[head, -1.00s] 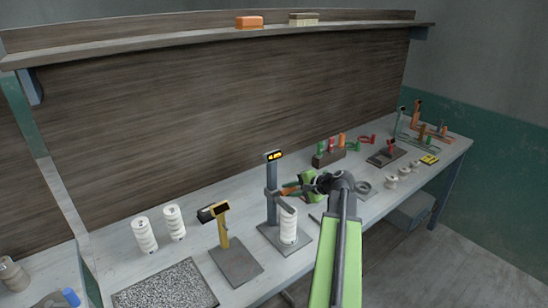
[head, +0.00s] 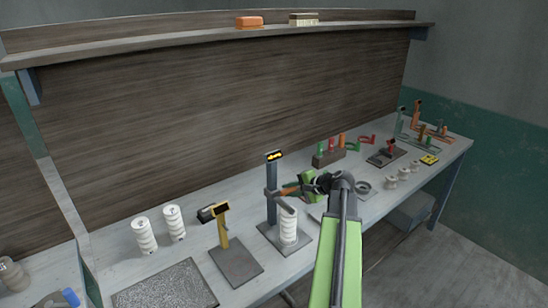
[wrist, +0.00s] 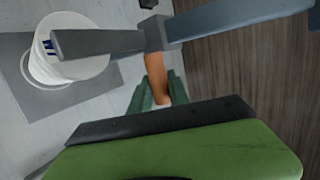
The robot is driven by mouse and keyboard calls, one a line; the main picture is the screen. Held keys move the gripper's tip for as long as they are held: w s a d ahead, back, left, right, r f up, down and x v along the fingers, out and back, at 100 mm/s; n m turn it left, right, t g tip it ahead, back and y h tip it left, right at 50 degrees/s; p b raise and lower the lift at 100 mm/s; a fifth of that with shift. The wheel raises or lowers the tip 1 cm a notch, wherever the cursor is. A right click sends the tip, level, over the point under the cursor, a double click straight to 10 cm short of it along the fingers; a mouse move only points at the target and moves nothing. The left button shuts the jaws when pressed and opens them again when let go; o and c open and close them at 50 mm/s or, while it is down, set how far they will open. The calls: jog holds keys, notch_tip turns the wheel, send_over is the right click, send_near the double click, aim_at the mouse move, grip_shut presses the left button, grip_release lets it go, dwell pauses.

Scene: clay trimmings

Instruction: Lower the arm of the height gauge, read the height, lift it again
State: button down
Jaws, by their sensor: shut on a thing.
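The height gauge stands on the bench with a dark post (head: 272,180) and a lit display (head: 274,156) on top; its digits are too small to read. Its grey arm (wrist: 100,42) reaches out from the slider (wrist: 160,33) over a white ribbed cylinder (head: 289,228) on the gauge base. The cylinder also shows in the wrist view (wrist: 72,70). The arm's end overlaps the cylinder's top; I cannot tell whether they touch. My gripper (wrist: 158,92) is shut on the gauge's orange handle (wrist: 156,72), beside the slider. In the head view my gripper (head: 302,188) is right of the post.
A yellow gauge (head: 223,228) stands to the left, with two white ribbed cylinders (head: 145,236) beyond it and a speckled slab (head: 165,288) in front. To the right are a dark block with coloured tools (head: 329,158), a grey ring (head: 363,188) and small pale pieces (head: 403,172).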

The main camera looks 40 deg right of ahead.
jog(key=shift+r+p, duration=4.55)
jog(key=shift+r, duration=0.1)
jog(key=shift+c, duration=2)
grip_release()
jog(key=shift+f, duration=0.15)
jog(key=p+v, duration=0.4)
jog(key=v, duration=0.4)
